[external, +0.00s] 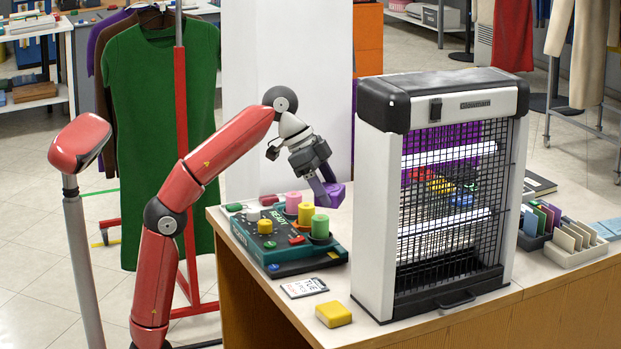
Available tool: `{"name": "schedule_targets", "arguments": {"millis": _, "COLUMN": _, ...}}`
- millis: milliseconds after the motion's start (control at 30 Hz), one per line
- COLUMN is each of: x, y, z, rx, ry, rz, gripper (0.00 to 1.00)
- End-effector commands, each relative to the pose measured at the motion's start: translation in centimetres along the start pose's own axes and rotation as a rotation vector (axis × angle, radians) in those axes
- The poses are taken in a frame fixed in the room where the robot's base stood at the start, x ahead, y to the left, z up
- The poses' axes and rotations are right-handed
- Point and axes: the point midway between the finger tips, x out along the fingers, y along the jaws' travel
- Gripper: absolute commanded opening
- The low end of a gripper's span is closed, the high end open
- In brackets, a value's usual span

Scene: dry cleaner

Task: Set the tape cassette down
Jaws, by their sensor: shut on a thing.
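My gripper (322,186) is above the back of the counter, just left of the bug-zapper-like appliance. It points down and is shut on a small purple block-like object (335,196). This held object is the likely tape cassette, but it is too small to make out reels or a label. The jaws partly cover it. It is close to the counter top, behind the green and yellow cylinders; I cannot tell whether it touches the surface.
A teal game-like box (282,250) with colored pieces stands left on the counter (375,335). A printed card (304,288) and a yellow block (333,314) lie in front. The tall white-and-black caged appliance (440,190) blocks the right side. Card trays (575,250) stand beyond it.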

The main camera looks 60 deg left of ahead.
Motion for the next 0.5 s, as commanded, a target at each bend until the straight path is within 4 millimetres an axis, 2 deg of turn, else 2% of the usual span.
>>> {"name": "schedule_targets", "arguments": {"millis": 33, "x": -0.2, "y": 1.1, "z": 0.1, "rx": 0.02, "ry": 0.0, "rz": 0.01, "gripper": 0.36}}
{"name": "schedule_targets", "arguments": {"millis": 100, "x": -0.4, "y": 2.1, "z": 0.3, "rx": 0.037, "ry": -0.001, "rz": 0.019, "gripper": 0.36}}
{"name": "schedule_targets", "arguments": {"millis": 200, "x": 0.2, "y": 2.7, "z": 0.9, "rx": 0.047, "ry": -0.004, "rz": 0.026, "gripper": 0.36}}
{"name": "schedule_targets", "arguments": {"millis": 267, "x": 1.3, "y": 2.8, "z": 1.5, "rx": 0.048, "ry": -0.004, "rz": 0.027, "gripper": 0.36}}
{"name": "schedule_targets", "arguments": {"millis": 500, "x": 6.9, "y": 2.8, "z": 4.8, "rx": 0.046, "ry": -0.005, "rz": 0.027, "gripper": 0.36}}
